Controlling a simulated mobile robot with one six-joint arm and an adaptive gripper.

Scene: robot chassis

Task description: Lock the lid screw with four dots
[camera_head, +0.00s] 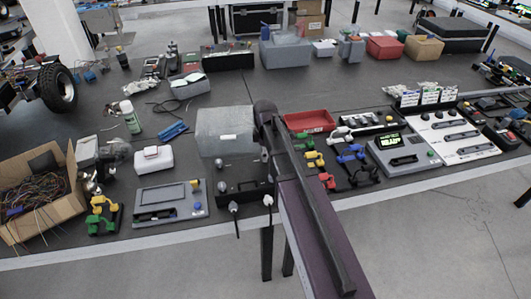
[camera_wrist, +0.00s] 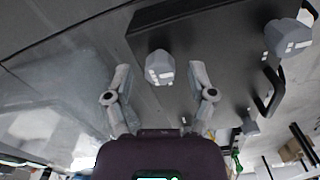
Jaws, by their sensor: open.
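In the wrist view my gripper (camera_wrist: 159,72) is open, with its two grey fingers spread apart. A grey faceted screw head (camera_wrist: 160,67) with several white marks shows between and just beyond the fingertips; the fingers do not visibly touch it. A second grey screw head (camera_wrist: 288,38) with white marks is at the upper right, beside a black handle (camera_wrist: 268,92). The marks are too small to count surely. In the head view a grey box (camera_head: 225,130) stands above a black panel, with small grey knobs (camera_head: 233,207) at its front edge. My gripper is hidden there.
A dark table (camera_head: 110,255) carries a grey panel device (camera_head: 170,204) to the left of the box. A red tray (camera_head: 310,121) and a device with a green "READY" display (camera_head: 404,152) are to the right. A cardboard box of wires (camera_head: 40,195) is far left.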

